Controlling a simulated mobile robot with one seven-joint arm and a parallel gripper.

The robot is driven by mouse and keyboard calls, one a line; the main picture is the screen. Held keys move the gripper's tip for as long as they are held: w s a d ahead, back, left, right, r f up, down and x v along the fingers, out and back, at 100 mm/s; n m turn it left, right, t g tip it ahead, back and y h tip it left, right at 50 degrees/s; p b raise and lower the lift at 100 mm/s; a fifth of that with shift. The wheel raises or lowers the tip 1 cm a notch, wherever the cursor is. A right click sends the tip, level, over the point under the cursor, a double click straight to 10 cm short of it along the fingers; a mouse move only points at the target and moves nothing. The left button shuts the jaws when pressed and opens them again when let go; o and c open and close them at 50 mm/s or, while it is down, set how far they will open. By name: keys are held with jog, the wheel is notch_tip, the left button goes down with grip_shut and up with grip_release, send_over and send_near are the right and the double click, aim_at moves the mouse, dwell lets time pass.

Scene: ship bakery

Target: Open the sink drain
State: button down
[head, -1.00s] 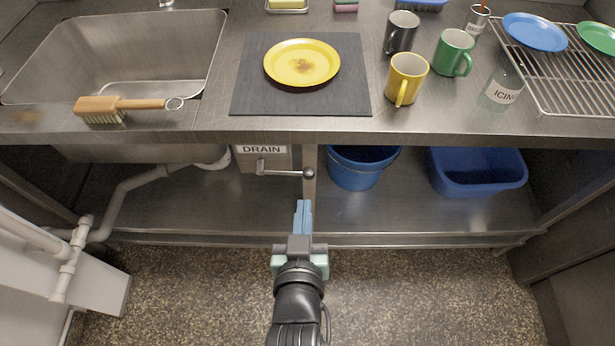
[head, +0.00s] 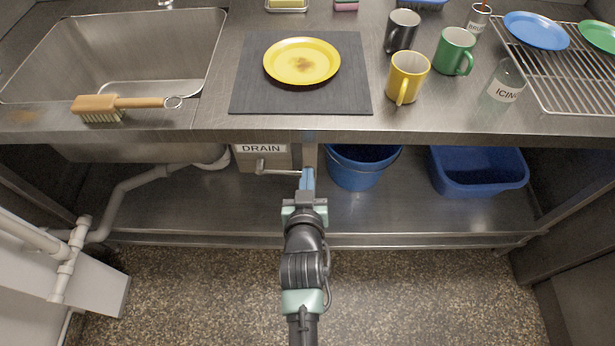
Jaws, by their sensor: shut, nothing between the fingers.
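The drain lever (head: 278,171) is a metal rod that sticks out to the right from a plate labelled DRAIN (head: 262,150) under the counter. It lies about level. My gripper (head: 307,177) is at the lever's right end, with its blue fingers shut and nothing between them. The fingers hide the lever's round knob, and I cannot tell whether they touch it. The sink (head: 125,55) is at the upper left, and its basin looks empty where it shows.
The counter's front edge (head: 400,138) runs just above my gripper. A blue bucket (head: 357,170) stands close to the right, with a blue tub (head: 478,172) beyond it. White drain pipes (head: 125,195) run at the left. The lower shelf (head: 230,215) has bare room.

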jog(key=shift+f, duration=0.15)
dwell(0.3)
jog(key=shift+d+f+m, duration=0.1)
jog(key=shift+f+m, duration=0.15)
jog(key=shift+m, duration=0.05)
jog(key=shift+f, duration=0.2)
jog(key=a+f+m+t+y+b, duration=0.1)
jog(key=a+f+m+y+b, duration=0.2)
jog(key=b, duration=1.5)
jog(key=shift+f+m+y, duration=1)
jog(key=shift+f+m, duration=1.8)
jog(key=shift+f, duration=0.75)
jog(key=shift+a, duration=0.1)
